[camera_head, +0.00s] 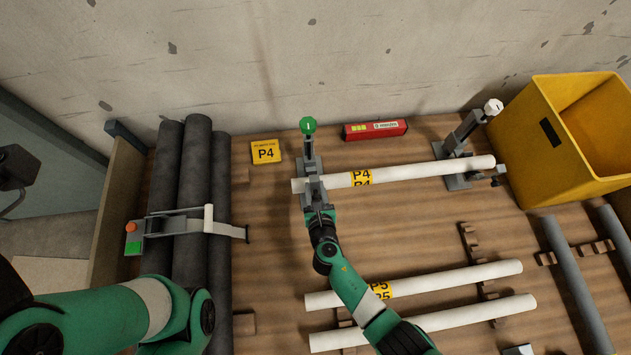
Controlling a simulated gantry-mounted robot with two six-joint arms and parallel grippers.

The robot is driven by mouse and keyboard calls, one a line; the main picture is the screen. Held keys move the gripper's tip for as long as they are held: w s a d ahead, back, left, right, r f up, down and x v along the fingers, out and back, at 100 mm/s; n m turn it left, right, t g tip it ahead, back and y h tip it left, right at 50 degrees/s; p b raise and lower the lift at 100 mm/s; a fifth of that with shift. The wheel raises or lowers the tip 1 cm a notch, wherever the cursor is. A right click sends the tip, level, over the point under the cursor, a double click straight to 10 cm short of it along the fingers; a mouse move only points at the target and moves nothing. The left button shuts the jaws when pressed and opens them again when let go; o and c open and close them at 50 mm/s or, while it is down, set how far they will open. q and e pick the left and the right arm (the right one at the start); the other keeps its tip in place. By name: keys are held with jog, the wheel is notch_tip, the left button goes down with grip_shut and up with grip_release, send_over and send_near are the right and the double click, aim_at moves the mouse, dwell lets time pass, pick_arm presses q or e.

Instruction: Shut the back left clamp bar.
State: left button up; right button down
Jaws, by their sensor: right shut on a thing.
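The back left clamp (309,166) stands near the wall with a green knob (308,125) at its back. Its grey clamp bar (315,188) appears to lie across the left end of a white pipe marked P4 (420,172). My right gripper (319,210) is at the front end of this bar and shut on it; the fingertips are small and partly hidden. My left arm comes in at the lower left, and its gripper is out of view.
The back right clamp (458,150) has a white knob (493,107), and its bar looks raised. A yellow bin (520,145) stands at right. Dark pipes (194,165) lie at left under a strap-like bar (180,222). Two white pipes (440,280) lie in front.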

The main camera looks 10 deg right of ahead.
jog(key=shift+w+r+g+p, duration=0.25)
jog(key=shift+w+g+p, duration=0.15)
jog(key=shift+g+p, duration=0.55)
pick_arm(q)
jog(key=shift+r+p, duration=0.55)
jog(key=shift+r, duration=1.55)
pick_arm(e)
jog(key=shift+w+f, duration=0.15)
jog(key=shift+f, duration=0.1)
jog(key=shift+g, duration=0.25)
jog(key=shift+f, duration=0.1)
jog(key=c, duration=0.6)
grip_release()
pick_arm(q)
jog(key=shift+r, duration=0.1)
